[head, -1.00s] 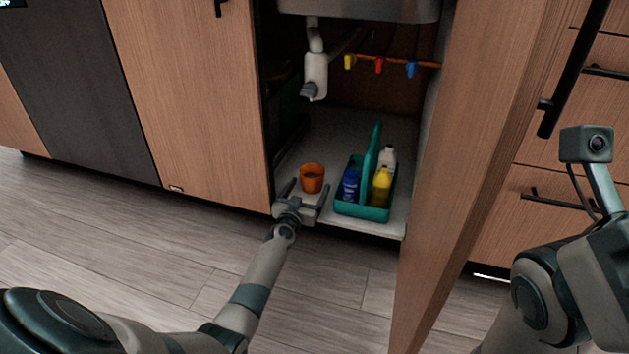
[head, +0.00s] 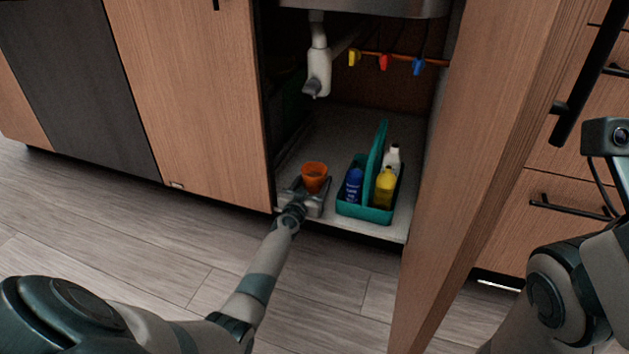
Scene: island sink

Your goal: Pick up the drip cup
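The drip cup, a small orange cup (head: 314,174), stands upright on the cabinet floor under the sink, left of the teal caddy. My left gripper (head: 313,184) is low at the cabinet's front edge, with its fingers apart on either side of the cup. It looks open; whether either finger touches the cup is too small to tell. The cup's lower part is partly hidden by the gripper. My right arm shows at the right edge, but its gripper is out of view.
The teal caddy (head: 362,210) holds blue, yellow and white bottles, close to the right of my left gripper. A white drain pipe (head: 319,72) hangs above. The open cabinet door (head: 478,150) stands at the right, and a closed door (head: 195,100) is at the left.

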